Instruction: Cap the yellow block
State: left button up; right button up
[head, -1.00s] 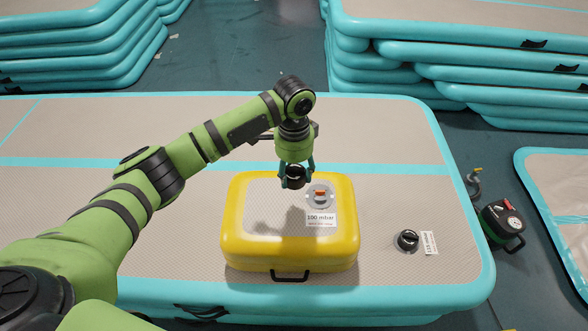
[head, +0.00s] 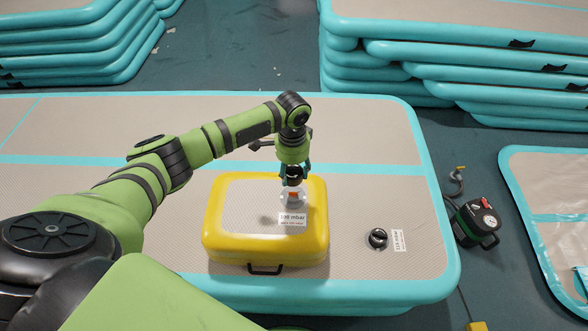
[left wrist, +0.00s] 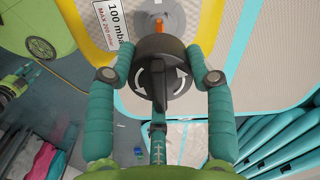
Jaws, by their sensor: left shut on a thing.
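The yellow block (head: 265,248) lies on the large beige and teal mat. On its top, towards the far right corner, is a valve with an orange centre (head: 293,195) in a pale ring, beside a "100 mbar" label (head: 292,219). My left gripper (head: 293,175) is shut on a black cap (left wrist: 160,72), held just over the valve. In the left wrist view the cap partly covers the valve's grey ring (left wrist: 172,14); I cannot tell whether they touch. Part of my right gripper (left wrist: 18,78) shows small at the left wrist view's edge, its jaws unclear.
A second black cap (head: 377,238) sits on the mat (head: 345,235) right of the block, beside a white label (head: 399,240). A black and green pump (head: 476,220) stands on the floor at right. Stacked mats (head: 430,60) stand behind.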

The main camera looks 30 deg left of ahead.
pick_arm(q)
jog(key=shift+r, duration=0.15)
jog(key=shift+f, duration=0.3)
jog(key=b, duration=0.2)
send_over(293, 192)
notch_tip(293, 192, down, 4)
jog(key=shift+f, duration=0.1)
jog(key=shift+f+b, duration=0.35)
jog(key=shift+f, duration=0.3)
pick_arm(e)
jog(key=shift+w+f, duration=0.25)
jog(key=shift+f, duration=0.95)
jog(key=shift+w, duration=0.15)
pick_arm(q)
jog(key=shift+p, duration=0.45)
pick_arm(e)
jog(key=shift+r, duration=0.45)
jog(key=shift+r, duration=0.25)
pick_arm(q)
jog(key=shift+p, duration=0.55)
pick_arm(e)
jog(key=shift+d+r, duration=0.1)
jog(key=shift+r, duration=0.2)
pick_arm(q)
jog(key=shift+f+b, duration=1.4)
jog(key=shift+f, duration=0.65)
pick_arm(e)
jog(key=shift+f, duration=1.4)
